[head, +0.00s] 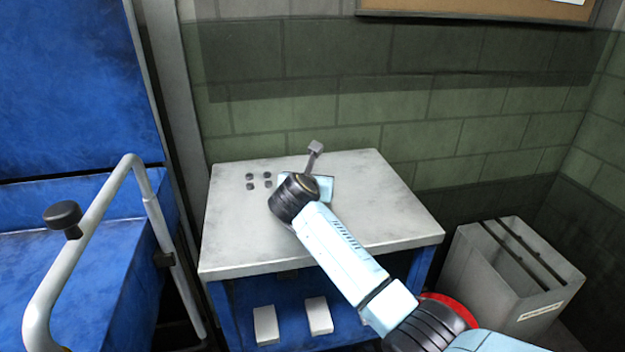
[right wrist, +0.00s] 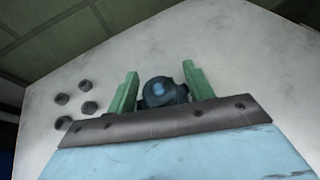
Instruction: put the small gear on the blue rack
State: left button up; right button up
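A dark round part with a pale blue centre, which looks like the small gear (right wrist: 164,92), is between the green fingers of my right gripper (right wrist: 160,80) in the right wrist view. The fingers are apart, close on either side of it; I cannot tell whether they press on it. In the head view my right gripper (head: 318,188) is low over the white tabletop (head: 375,205), and my wrist hides the gear. The table has a blue frame with a lower shelf (head: 290,318); I cannot tell whether this is the blue rack. My left gripper is not in view.
Several small dark pieces (head: 250,176) lie left of my right gripper on the tabletop. Two white blocks (head: 266,325) are on the lower shelf. A blue machine with a pale handrail (head: 95,232) stands left, a grey bin (head: 505,280) right. The tabletop's right side is clear.

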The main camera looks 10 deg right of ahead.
jog(key=shift+r, duration=0.15)
jog(key=shift+s+a+r, duration=0.1)
jog(key=shift+s, duration=0.15)
jog(key=p+v, duration=0.2)
jog(key=v, duration=0.4)
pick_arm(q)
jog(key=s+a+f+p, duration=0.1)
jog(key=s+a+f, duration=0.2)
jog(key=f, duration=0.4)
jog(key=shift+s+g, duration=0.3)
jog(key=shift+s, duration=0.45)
pick_arm(e)
jog(key=shift+v, duration=2.75)
